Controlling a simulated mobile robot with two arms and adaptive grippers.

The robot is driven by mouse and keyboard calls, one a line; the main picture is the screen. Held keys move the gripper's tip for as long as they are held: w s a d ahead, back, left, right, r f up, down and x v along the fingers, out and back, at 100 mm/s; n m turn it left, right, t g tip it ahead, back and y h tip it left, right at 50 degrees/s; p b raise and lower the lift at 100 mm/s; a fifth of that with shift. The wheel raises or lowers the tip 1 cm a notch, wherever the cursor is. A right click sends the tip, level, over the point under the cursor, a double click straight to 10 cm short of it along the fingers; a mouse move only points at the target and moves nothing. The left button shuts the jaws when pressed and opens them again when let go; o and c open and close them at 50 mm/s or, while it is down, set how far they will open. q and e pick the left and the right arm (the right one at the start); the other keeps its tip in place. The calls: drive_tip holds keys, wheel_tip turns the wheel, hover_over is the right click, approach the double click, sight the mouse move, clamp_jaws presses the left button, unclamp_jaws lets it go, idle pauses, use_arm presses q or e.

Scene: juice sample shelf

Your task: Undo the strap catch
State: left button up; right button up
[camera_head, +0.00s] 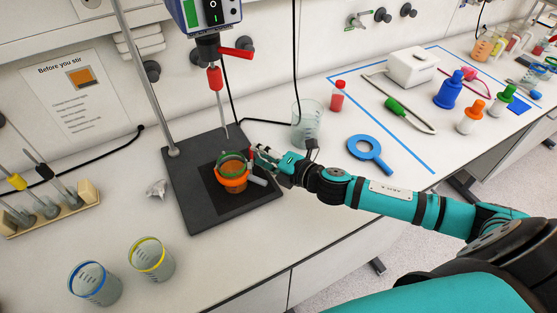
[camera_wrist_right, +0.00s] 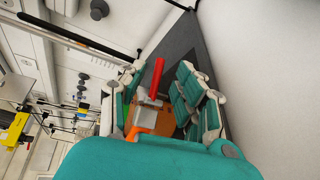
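A beaker with a green rim (camera_head: 231,160) stands on the dark stirrer base (camera_head: 190,205), with an orange strap (camera_head: 233,181) around it. The strap's catch has a red lever (camera_wrist_right: 155,76) and a grey block (camera_wrist_right: 147,108), with orange strap (camera_wrist_right: 152,124) below in the right wrist view. My right gripper (camera_head: 260,158) is beside the beaker at its right. Its fingers are apart in the right wrist view (camera_wrist_right: 162,92), on either side of the red lever. I cannot tell whether either finger touches it. My left gripper is not in view.
A metal stand rod (camera_head: 146,85) and the stirrer head (camera_head: 212,15) rise over the base. A clear beaker (camera_head: 307,124) stands behind my right arm, near a blue ring (camera_head: 369,153). Blue-rimmed (camera_head: 95,284) and yellow-rimmed (camera_head: 151,260) beakers stand front left.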

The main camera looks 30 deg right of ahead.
drive_tip(key=v, duration=0.7)
drive_tip(key=shift+s, duration=0.3)
drive_tip(key=shift+d, duration=0.1)
